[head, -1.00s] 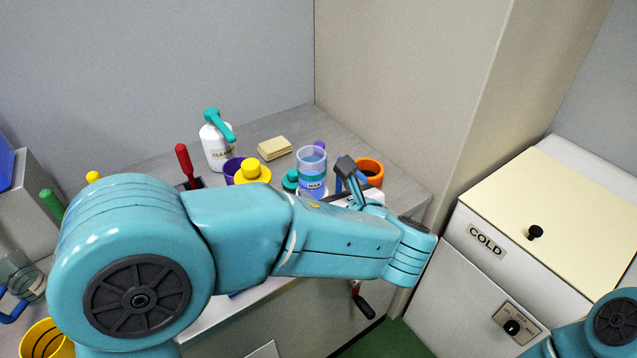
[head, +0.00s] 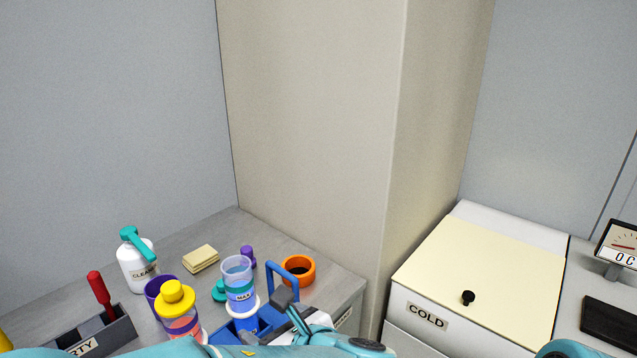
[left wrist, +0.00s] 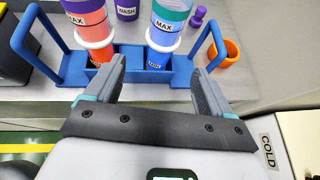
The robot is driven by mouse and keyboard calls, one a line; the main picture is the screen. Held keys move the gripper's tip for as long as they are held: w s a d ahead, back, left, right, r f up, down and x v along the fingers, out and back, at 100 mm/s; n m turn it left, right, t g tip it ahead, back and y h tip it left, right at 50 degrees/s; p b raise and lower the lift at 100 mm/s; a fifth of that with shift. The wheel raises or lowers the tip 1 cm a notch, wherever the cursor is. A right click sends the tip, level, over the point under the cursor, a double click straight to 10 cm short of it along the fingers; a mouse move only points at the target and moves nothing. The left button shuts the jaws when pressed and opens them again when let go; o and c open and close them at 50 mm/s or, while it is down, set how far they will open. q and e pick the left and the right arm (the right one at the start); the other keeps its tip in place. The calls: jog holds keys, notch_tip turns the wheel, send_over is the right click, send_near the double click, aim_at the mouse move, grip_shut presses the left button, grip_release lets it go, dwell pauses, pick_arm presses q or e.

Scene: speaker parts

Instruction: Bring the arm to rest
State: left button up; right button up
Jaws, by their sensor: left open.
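My left gripper (head: 284,300) shows at the bottom of the head view, partly hidden by my own teal arm. In the left wrist view its two fingers (left wrist: 160,72) are apart with nothing held between them. Beyond the fingertips stands a blue carrier (left wrist: 72,68) with a handle at each end. It holds a cup of orange-red liquid (left wrist: 92,30) on the left and a clear cup of blue liquid marked MAX (left wrist: 163,38) on the right. My right gripper is not in view; only a bit of my right arm shows at the lower right.
On the grey bench stand a cleaner bottle (head: 138,268), yellow sponges (head: 201,258), an orange cup (head: 299,271) and a grey tray (head: 118,330) with a red-handled tool. A pillar (head: 310,130) rises behind the bench. A cold box (head: 470,280) stands at the right.

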pick_arm(q)
jog(key=s+a+f+n+g+h, duration=0.1)
jog(key=s+f+n+g+h, duration=0.2)
jog(key=s+f+n, duration=0.3)
jog(key=s+f+n+g+h+p, duration=0.1)
jog(key=s+f+n+h, duration=0.4)
jog(key=f+n, duration=0.8)
jog(key=s+a+f+n+g+h+p, duration=0.1)
jog(key=s+f+n+g+h, duration=0.3)
jog(key=f, duration=1.2)
jog(key=s+n, duration=0.3)
jog(key=n, duration=0.3)
jog(key=shift+s+a+f+g, duration=0.25)
jog(key=shift+a+f+g, duration=0.05)
jog(key=shift+a+f, duration=0.1)
